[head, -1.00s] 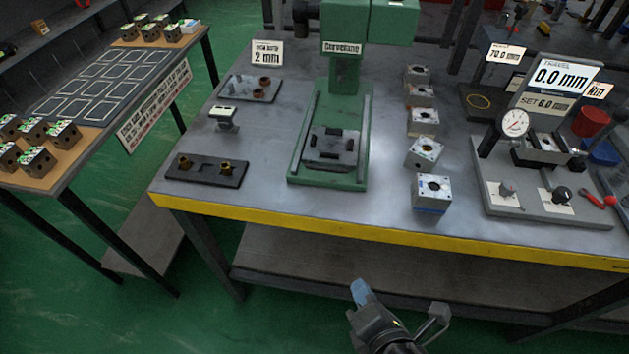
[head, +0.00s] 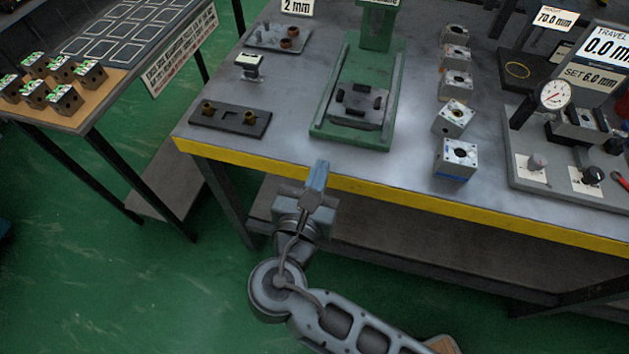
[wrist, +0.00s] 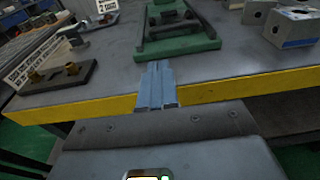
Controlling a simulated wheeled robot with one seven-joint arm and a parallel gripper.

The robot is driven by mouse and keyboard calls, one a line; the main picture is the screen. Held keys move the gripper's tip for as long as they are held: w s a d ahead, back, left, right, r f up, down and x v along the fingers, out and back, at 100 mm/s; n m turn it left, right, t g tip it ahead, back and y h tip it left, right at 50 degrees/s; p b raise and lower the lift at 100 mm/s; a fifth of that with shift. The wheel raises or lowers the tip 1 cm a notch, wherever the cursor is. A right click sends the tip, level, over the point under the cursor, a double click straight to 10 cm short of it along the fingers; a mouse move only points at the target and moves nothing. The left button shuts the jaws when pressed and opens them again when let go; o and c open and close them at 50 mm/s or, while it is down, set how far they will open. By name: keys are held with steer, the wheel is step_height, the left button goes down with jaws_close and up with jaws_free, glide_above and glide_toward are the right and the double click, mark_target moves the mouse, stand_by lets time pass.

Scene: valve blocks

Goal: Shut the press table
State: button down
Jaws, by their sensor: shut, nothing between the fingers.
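The press table is a grey sliding plate with dark blocks (head: 359,107) on the green press base (head: 326,128). It sits near the front of the base, ahead of the green column (head: 375,30). In the wrist view the press table (wrist: 174,14) is at the top, above my gripper (wrist: 157,68). In the head view my gripper (head: 319,170) is shut and empty, with blue fingers pointing up toward the bench's yellow front edge. It is in front of the press and apart from it. The top of the press is cut off.
White-topped valve blocks (head: 455,158) stand in a row right of the press. A dark holder with brass parts (head: 231,118) lies to the left. A dial gauge stand (head: 554,95) is at the right.

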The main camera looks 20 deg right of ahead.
glide_toward(342, 111)
steer(key=shift+w+d+r+p, duration=0.2)
steer(key=shift+w+d+p, duration=0.05)
steer(key=shift+d+p, duration=0.1)
steer(key=x, duration=0.3)
steer(key=r+x, duration=0.1)
steer(key=x, duration=0.2)
steer(key=p+x, duration=0.1)
steer(key=x, duration=0.2)
steer(key=shift+w+r, duration=0.2)
